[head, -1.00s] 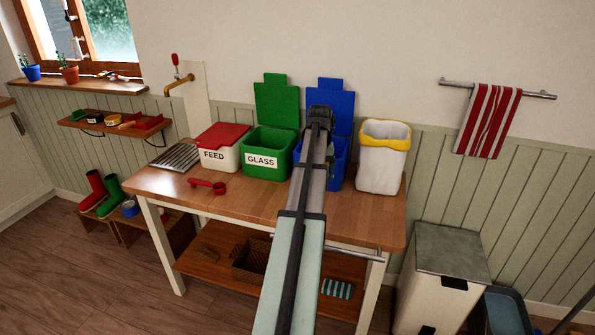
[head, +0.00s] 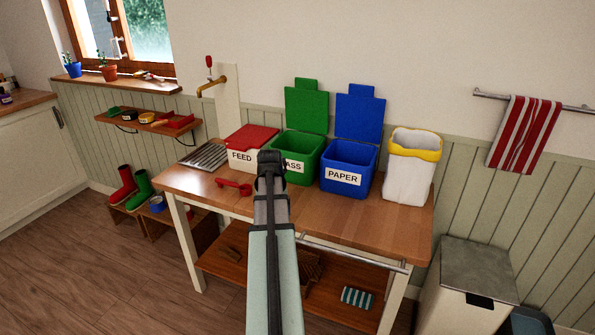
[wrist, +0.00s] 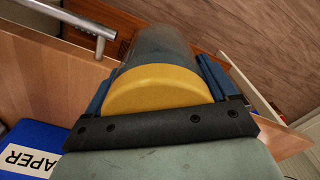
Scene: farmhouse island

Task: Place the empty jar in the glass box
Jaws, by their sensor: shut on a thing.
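The green glass box (head: 309,172) stands open on the wooden bench, its lid raised against the wall. In the head view my gripper (head: 270,165) shows in front of the glass box's left side and covers part of its label. In the wrist view my gripper (wrist: 162,72) is shut on the jar (wrist: 160,46), with a finger on each side. The jar has a yellow lid (wrist: 158,90) facing the camera and a dull grey see-through body. Its far end is hard to make out. The jar is hidden by my arm in the head view.
An open blue paper box (head: 347,182) stands right of the glass box, a white bin with a yellow liner (head: 408,180) beyond it. A red-lidded feed box (head: 249,138) stands to the left. A red scoop (head: 233,187) and a front rail (head: 355,254) are near my arm.

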